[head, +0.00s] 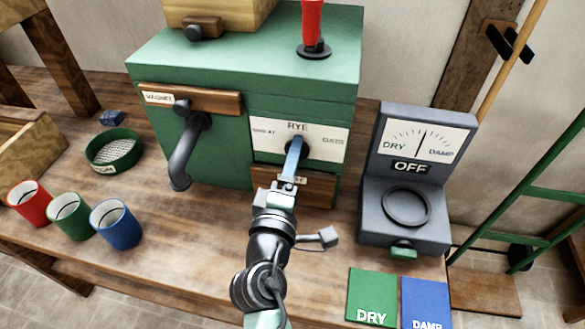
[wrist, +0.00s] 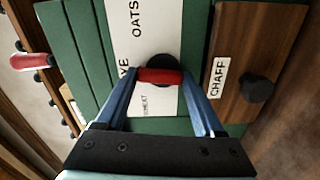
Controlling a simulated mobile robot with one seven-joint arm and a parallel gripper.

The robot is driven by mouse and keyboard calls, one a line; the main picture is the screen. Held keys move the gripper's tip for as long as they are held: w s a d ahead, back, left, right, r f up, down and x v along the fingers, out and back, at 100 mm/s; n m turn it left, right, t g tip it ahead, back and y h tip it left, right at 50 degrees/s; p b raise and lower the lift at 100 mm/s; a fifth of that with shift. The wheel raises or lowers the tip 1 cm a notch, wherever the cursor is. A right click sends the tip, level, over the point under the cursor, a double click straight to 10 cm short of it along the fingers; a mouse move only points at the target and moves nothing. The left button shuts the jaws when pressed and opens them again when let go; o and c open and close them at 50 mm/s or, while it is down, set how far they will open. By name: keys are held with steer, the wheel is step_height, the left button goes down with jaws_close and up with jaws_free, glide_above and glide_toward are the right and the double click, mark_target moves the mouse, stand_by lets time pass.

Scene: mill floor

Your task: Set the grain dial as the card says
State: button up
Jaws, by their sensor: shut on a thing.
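The grain dial has a red handle (wrist: 160,76) on a dark round hub (wrist: 167,64). Its white panel (head: 325,140) on the green mill front reads RYE at the top, WHEAT at the left and what looks like OATS at the right. My gripper (head: 294,153) is at the dial in the head view and covers most of it. In the wrist view my gripper (wrist: 161,77) is shut on the red handle, one blue finger at each end. Which word the handle points to I cannot tell. I see no card naming a grain.
Red, green and blue cups (head: 117,224) and a green sieve (head: 113,150) stand left. A grey meter (head: 408,185) reading OFF stands right, behind DRY (head: 371,293) and DAMP (head: 425,298) mats.

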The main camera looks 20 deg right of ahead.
steer(key=m+b, duration=0.1)
steer(key=m, duration=0.1)
steer(key=m+b, duration=0.1)
steer(key=b, duration=0.1)
steer(key=m+b, duration=0.1)
steer(key=m, duration=0.1)
steer(key=shift+d+f+m, duration=0.1)
steer(key=shift+f+m, duration=0.2)
steer(key=m+b, duration=0.4)
steer(key=shift+s+r+m, duration=0.1)
steer(key=shift+r+m, duration=0.05)
steer(key=shift+m, duration=0.25)
steer(key=o, duration=1.4)
steer(key=b+v, duration=0.1)
steer(key=v, duration=1.2)
steer(key=shift+r, duration=0.1)
